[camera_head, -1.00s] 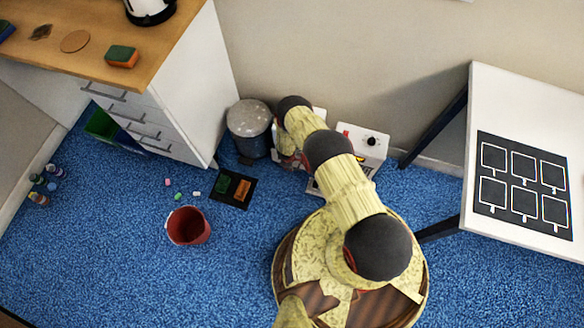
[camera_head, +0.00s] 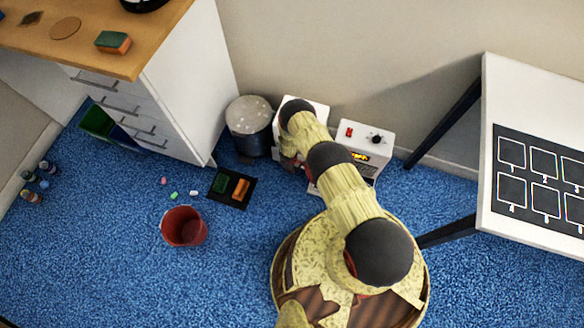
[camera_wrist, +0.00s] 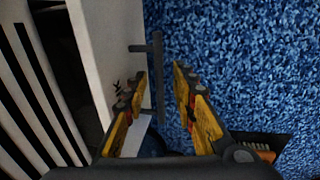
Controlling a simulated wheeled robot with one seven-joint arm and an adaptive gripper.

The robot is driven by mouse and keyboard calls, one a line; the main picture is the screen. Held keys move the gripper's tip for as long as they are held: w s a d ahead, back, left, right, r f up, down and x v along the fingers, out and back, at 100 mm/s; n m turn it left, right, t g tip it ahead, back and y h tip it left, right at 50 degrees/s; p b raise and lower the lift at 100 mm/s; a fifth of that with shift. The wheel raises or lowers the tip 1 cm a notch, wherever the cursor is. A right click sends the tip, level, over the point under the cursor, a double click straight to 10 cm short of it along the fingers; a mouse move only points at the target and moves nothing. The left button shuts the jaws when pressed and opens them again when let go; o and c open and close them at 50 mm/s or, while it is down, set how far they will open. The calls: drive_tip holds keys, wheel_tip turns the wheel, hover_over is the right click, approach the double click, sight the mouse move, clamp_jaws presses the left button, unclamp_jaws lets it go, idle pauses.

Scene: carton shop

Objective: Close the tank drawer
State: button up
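A white machine stands against the wall, partly hidden by my arm; its visible box (camera_head: 365,138) has a red switch and a black knob. In the wrist view a pale panel (camera_wrist: 108,45), beside dark slots, carries a dark bar handle (camera_wrist: 158,75) on a short stem. I take this for the tank drawer's front; how far it stands out cannot be told. My gripper (camera_wrist: 161,78) is open, with one yellow finger on each side of the bar. Contact with the bar is not clear.
A grey bin (camera_head: 250,125) stands left of the machine. A black mat (camera_head: 231,188) with a green and an orange block, and a red bucket (camera_head: 184,227), are on the blue floor. A drawer cabinet (camera_head: 180,85) is at left, a white table (camera_head: 520,85) at right.

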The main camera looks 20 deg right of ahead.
drive_tip(key=shift+c, duration=0.8)
clamp_jaws()
